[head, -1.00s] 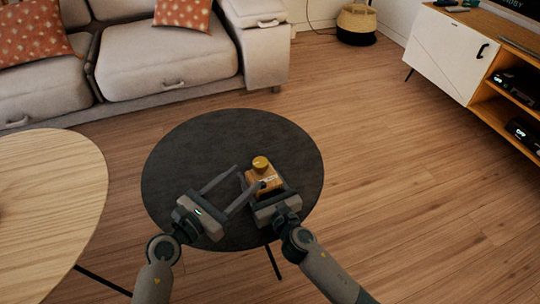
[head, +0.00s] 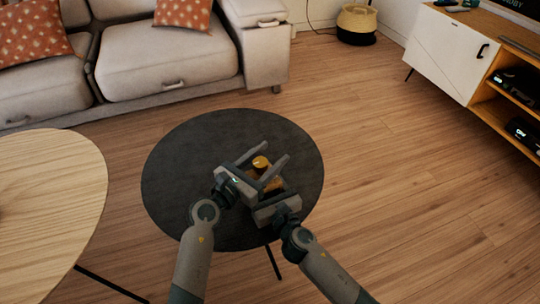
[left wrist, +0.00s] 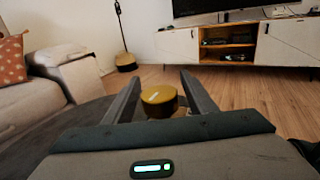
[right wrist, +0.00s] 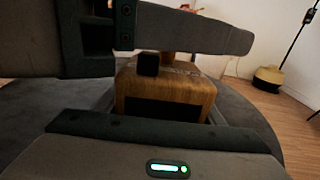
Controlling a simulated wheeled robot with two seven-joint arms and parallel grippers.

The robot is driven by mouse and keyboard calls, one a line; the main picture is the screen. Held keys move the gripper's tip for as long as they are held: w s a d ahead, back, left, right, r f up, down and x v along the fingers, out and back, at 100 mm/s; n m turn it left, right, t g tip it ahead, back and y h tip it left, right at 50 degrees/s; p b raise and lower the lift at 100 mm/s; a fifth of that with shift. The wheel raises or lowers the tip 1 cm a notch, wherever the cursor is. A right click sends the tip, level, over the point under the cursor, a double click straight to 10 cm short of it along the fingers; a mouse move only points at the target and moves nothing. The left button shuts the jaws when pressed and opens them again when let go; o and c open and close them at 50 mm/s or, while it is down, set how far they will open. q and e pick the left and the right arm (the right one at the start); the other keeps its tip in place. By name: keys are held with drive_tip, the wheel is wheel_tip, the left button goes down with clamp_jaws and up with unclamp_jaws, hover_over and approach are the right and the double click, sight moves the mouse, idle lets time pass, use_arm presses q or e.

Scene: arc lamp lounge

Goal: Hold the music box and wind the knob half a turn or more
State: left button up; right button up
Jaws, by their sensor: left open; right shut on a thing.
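The music box is a small wooden box (head: 274,185) over the dark round table, with a round yellow knob (head: 261,162) on top. My right gripper (right wrist: 165,100) is shut on the box, which fills the space between its fingers in the right wrist view. My left gripper (head: 276,151) is open, with one finger on each side of the knob. In the left wrist view the knob (left wrist: 158,96) sits between the two fingers, with gaps showing beside it. The left gripper partly hides the box in the head view and crosses above it in the right wrist view.
The dark round table (head: 185,170) is otherwise bare. A light wooden table (head: 50,190) stands at the left. A grey sofa (head: 165,65) is behind, and a media cabinet (head: 450,55) and basket (head: 357,24) stand farther off.

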sight(266, 169)
use_arm(q)
drive_tip(key=shift+d, duration=0.1)
drive_tip(key=shift+c, duration=0.2)
drive_tip(key=c, duration=1)
